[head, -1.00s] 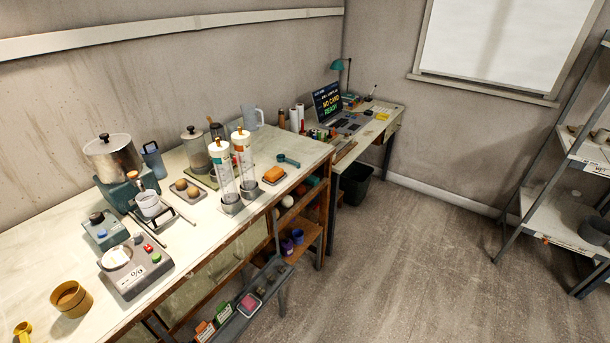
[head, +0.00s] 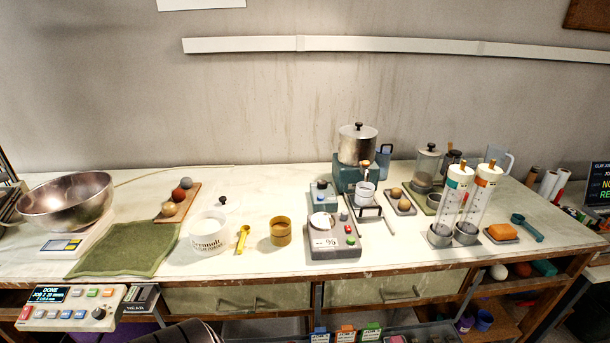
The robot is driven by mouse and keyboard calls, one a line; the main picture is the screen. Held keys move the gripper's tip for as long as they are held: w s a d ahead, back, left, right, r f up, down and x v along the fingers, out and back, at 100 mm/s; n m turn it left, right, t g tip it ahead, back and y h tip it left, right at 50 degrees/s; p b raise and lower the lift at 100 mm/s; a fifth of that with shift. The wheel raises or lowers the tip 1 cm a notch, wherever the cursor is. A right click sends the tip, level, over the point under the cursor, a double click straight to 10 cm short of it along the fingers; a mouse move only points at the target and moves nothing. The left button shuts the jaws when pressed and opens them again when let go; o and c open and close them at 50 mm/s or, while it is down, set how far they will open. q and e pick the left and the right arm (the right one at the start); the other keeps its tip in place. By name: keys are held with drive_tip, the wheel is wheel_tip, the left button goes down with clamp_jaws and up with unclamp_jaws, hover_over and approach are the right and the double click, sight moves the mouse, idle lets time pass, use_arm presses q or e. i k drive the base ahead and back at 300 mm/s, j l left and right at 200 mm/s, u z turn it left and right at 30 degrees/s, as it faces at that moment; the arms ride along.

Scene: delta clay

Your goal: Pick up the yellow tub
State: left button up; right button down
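The yellow tub (head: 280,233) stands upright on the workbench (head: 250,265), in the middle of the head view. It is a small, round, open-topped tub in mustard yellow. A yellow scoop (head: 242,239) lies just to its left, and a grey scale-like device (head: 333,243) stands to its right, both apart from it. Neither of my grippers is in view.
A white lettered tub (head: 208,233) stands left of the scoop. A green mat (head: 125,250), a metal bowl (head: 68,203) and a control panel (head: 68,308) are further left. Two tall clear cylinders (head: 466,207) stand right. Bench in front of the yellow tub is clear.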

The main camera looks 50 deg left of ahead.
sight(280, 226)
drive_tip(key=u, duration=1.75)
